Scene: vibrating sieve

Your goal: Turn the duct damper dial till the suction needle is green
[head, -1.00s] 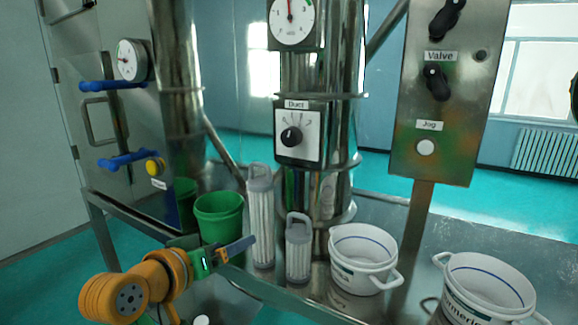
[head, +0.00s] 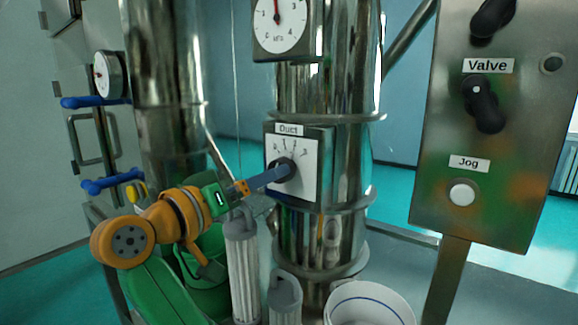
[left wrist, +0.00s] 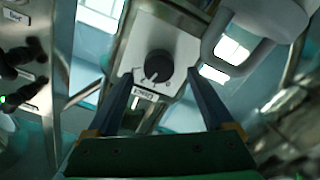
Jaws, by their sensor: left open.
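The duct damper dial (head: 285,168) is a black round knob on a white scale plate labelled "Duct", on the steel duct. In the left wrist view the knob (left wrist: 159,66) lies ahead, between the two fingers. My left gripper (head: 277,174) is open, its blue fingers reaching the knob in the head view and partly covering it. In the left wrist view the fingertips (left wrist: 161,76) stand apart on either side of it; contact cannot be told. The round white gauge (head: 281,24) above has a red needle pointing about straight up; its top is cut off. My right gripper is not in view.
A steel panel with a Valve knob (head: 478,90) and a white Jog button (head: 462,194) stands at right. Filter cartridges (head: 243,265), a green bucket (head: 205,262) and a white tub (head: 368,303) stand below the dial. Blue-handled door latches (head: 97,102) are at left.

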